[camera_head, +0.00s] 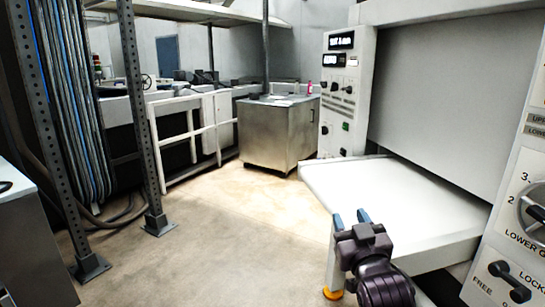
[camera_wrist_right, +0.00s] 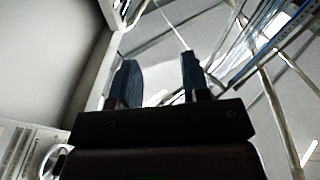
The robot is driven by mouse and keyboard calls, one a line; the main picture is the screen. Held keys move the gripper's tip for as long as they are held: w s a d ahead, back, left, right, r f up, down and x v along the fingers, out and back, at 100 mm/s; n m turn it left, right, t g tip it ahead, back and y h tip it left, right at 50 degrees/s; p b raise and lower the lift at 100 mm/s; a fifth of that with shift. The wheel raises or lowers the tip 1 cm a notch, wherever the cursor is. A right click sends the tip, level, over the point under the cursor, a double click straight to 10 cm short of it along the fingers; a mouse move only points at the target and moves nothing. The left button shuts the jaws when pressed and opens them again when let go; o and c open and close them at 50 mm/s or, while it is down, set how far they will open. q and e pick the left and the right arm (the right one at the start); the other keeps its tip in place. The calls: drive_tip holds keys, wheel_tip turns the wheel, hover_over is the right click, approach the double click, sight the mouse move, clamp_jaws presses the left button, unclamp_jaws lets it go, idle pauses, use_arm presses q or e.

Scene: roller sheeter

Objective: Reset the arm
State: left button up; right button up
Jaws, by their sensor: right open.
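My right gripper (camera_head: 350,218) is in the lower right of the head view, in front of the near left corner of the sheeter's white table (camera_head: 400,190). Its blue-tipped fingers point away from me and stand apart. In the right wrist view the two dark blue fingers (camera_wrist_right: 158,85) are spread with nothing between them. The right forearm comes up from the bottom edge. My left gripper is in neither view.
The roller sheeter's control panel (camera_head: 342,90) stands behind the table. A near panel with a "LOWER" knob (camera_head: 535,212) is at the right edge. A steel cabinet (camera_head: 275,135) stands further back. Metal posts (camera_head: 140,110) and cables are at left. The middle floor (camera_head: 220,230) is clear.

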drive_tip(key=s+d+f+g, duration=0.3)
drive_tip(key=s+f, duration=0.8)
drive_tip(key=s+d+f+m+g+h+p, duration=0.1)
drive_tip(key=s+d+f+g, duration=0.2)
drive_tip(key=s+f, duration=0.7)
drive_tip(key=s+d+f+m+g+h+p, duration=0.1)
drive_tip(key=s+d+f+g, duration=0.2)
drive_tip(key=s+f, duration=0.8)
drive_tip(key=shift+s+d+f, duration=0.35)
drive_tip(key=shift+d+f, duration=0.45)
drive_tip(key=shift+d, duration=0.35)
